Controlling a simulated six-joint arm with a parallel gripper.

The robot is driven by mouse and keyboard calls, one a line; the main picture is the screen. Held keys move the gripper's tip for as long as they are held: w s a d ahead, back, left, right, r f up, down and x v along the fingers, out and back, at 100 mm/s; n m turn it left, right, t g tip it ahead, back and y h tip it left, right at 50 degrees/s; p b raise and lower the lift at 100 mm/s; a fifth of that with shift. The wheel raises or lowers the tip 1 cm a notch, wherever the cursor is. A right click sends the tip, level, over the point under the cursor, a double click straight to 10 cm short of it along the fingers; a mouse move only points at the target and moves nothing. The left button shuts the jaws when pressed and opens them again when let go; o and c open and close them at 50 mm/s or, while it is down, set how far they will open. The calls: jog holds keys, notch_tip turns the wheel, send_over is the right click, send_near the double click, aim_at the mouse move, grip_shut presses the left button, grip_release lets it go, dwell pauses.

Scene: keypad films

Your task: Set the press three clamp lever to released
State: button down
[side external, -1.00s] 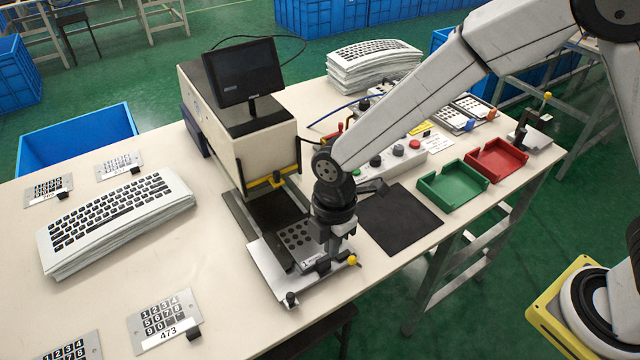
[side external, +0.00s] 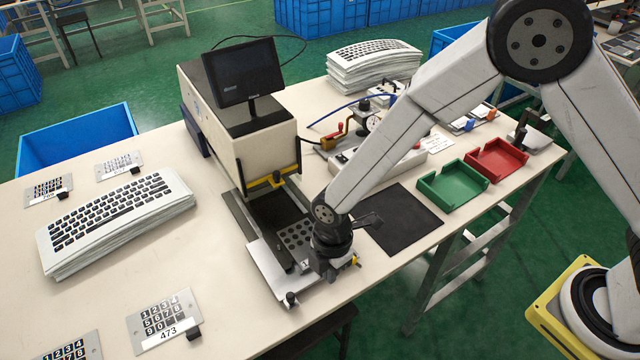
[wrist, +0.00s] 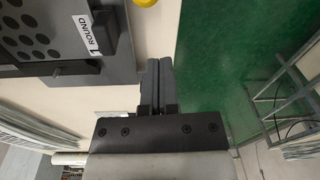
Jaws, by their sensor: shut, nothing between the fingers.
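The cream press (side external: 262,150) stands on the table with a light plate (side external: 270,278) reaching forward from it. A dark perforated fixture (side external: 297,237) sits on this plate; the wrist view shows it at upper left (wrist: 35,35), beside a "1 ROUND" label (wrist: 84,33). A yellow knob (side external: 356,260) shows at the plate's right end, and its edge also shows at the top of the wrist view (wrist: 146,2). My gripper (wrist: 158,66) is shut and empty, right of the label and below the knob in that view. The lever's arm cannot be made out.
A black mat (side external: 398,218), a green tray (side external: 452,187) and a red tray (side external: 497,160) lie to the right. The table's front edge is close to my gripper.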

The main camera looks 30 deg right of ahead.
jog(key=shift+f, duration=0.9)
jog(key=shift+w+d+r, duration=0.1)
jog(key=shift+d+r, duration=0.05)
jog(key=shift+d, duration=0.45)
jog(key=shift+w+d+r, duration=0.1)
jog(key=shift+d+r, duration=0.1)
jog(key=shift+d, duration=0.45)
jog(key=shift+w+d+r, duration=0.1)
jog(key=shift+d+r, duration=0.05)
jog(key=shift+d, duration=0.45)
